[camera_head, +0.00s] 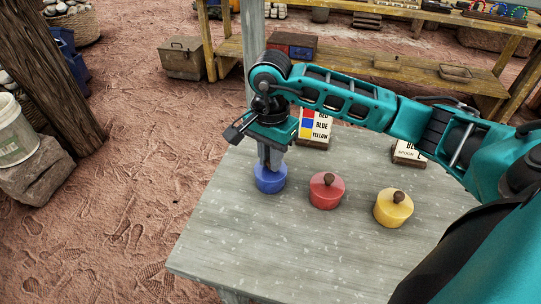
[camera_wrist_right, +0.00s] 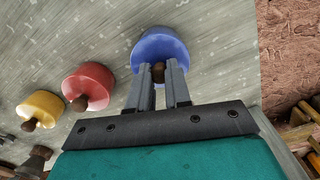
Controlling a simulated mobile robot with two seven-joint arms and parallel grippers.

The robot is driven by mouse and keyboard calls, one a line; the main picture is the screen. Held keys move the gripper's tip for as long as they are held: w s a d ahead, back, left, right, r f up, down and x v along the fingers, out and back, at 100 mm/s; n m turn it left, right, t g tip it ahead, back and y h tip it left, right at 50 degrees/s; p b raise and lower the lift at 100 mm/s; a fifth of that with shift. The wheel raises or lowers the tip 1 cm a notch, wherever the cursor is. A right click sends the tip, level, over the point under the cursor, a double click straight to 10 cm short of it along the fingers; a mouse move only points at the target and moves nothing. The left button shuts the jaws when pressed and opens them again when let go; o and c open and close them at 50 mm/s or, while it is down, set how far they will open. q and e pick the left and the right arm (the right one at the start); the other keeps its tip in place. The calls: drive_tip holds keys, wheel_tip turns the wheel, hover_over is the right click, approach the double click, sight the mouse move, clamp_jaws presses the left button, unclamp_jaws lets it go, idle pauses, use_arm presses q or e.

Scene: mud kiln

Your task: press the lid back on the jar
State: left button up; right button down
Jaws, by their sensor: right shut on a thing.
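A blue jar (camera_head: 271,183) stands on the grey table near its left side, and it also shows in the right wrist view (camera_wrist_right: 160,45). My right gripper (camera_head: 270,163) points down over it, and its fingers are shut on the brown lid knob (camera_wrist_right: 158,73). In the head view the fingers hide the knob. I see no clear gap between the blue lid and the jar, but cannot tell whether the lid is fully seated. A red jar (camera_head: 327,191) and a yellow jar (camera_head: 393,208) stand to the right, each with a brown knob on top. My left gripper is not in view.
The grey table (camera_head: 240,245) is clear in front of the jars. A sign (camera_head: 315,128) reading red, blue, yellow stands behind them, partly behind my arm. Another small sign (camera_head: 409,152) is at the right. A grey post (camera_head: 252,40) rises behind my gripper.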

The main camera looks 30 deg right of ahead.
drive_tip(key=c, duration=0.5)
unclamp_jaws()
drive_tip(key=shift+r, duration=0.1)
drive_tip(key=shift+r+p, duration=2.1)
drive_tip(key=shift+r, duration=1.35)
drive_tip(key=shift+c, duration=0.3)
drive_tip(key=c, duration=0.6)
clamp_jaws()
